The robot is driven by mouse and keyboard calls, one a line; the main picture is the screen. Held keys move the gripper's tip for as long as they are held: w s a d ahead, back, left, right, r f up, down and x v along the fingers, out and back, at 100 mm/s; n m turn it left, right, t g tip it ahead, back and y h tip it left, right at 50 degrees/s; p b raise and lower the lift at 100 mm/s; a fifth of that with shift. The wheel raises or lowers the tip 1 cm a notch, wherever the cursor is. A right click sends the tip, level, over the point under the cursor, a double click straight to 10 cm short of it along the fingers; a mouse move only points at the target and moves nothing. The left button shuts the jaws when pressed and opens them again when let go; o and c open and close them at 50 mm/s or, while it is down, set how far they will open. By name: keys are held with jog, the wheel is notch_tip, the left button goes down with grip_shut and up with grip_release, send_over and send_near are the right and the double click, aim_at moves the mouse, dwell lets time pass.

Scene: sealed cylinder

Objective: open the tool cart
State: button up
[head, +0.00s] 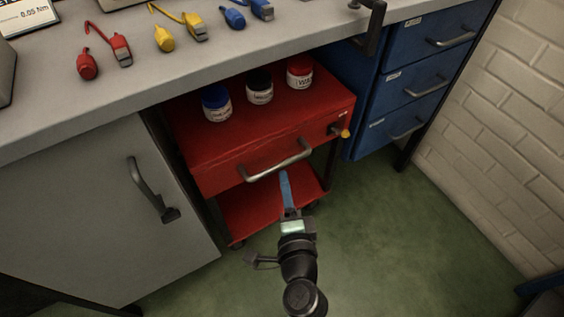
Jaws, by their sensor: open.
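The red tool cart (236,154) stands under the workbench, with a drawer front that carries a grey bar handle (279,163). A small orange-yellow knob (344,133) sits at the right end of the drawer front. A lower red shelf (262,208) shows below the drawer. The drawer looks closed. My gripper (285,178) has blue fingers and is open and empty. In the picture its tips lie just below the right part of the handle; I cannot tell whether they touch it.
Three jars with blue (216,103), black (259,87) and red (299,70) lids stand on the cart's top. A grey cabinet door (105,215) is at left, blue drawers (413,89) at right. Several coloured tools lie on the workbench (160,75). Green floor (410,240) is clear at right.

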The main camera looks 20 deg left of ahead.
aim_at(281, 163)
jog(key=b+x, duration=0.1)
jog(key=x, duration=0.6)
jog(key=shift+w+a, duration=0.25)
jog(key=shift+w, duration=0.1)
grip_shut()
dwell(1.0)
